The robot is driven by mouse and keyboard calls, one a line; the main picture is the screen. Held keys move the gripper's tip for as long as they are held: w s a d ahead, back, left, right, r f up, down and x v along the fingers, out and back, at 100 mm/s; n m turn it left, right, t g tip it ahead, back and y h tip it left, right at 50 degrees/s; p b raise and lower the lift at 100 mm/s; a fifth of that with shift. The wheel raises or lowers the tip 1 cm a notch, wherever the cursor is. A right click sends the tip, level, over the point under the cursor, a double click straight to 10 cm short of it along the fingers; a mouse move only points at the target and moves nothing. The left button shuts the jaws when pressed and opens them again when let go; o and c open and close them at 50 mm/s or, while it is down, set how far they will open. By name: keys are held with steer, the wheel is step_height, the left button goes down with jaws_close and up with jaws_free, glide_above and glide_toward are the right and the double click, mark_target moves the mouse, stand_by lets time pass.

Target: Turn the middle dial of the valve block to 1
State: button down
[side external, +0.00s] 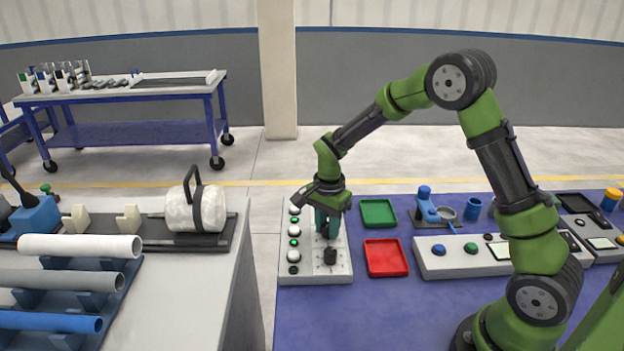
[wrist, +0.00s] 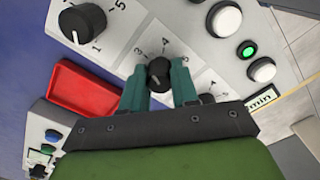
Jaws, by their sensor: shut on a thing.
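The valve block (side external: 296,271) is a pale grey panel at the left edge of the blue table. The dial's pointer setting cannot be read clearly. Another black dial (wrist: 83,24) shows at the upper left, and a third (wrist: 207,99) is partly hidden by my gripper.
White buttons (wrist: 262,69) and a lit green lamp (wrist: 246,50) line one side of the block. A red tray (side external: 386,257) and a green tray (side external: 378,213) lie to the right. A grey control box (side external: 440,267) stands beyond. A bench with pipes (side external: 80,247) is at left.

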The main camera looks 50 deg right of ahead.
steer(key=n, duration=0.4)
steer(key=shift+n, duration=0.3)
steer(key=n, duration=0.3)
steer(key=shift+r+n, duration=0.1)
steer(key=shift+n, duration=0.3)
steer(key=n, duration=1.4)
steer(key=shift+d, duration=0.1)
steer(key=n, duration=0.5)
steer(key=shift+n, duration=0.4)
steer(key=c, duration=0.8)
jaws_free()
steer(key=shift+c, duration=0.2)
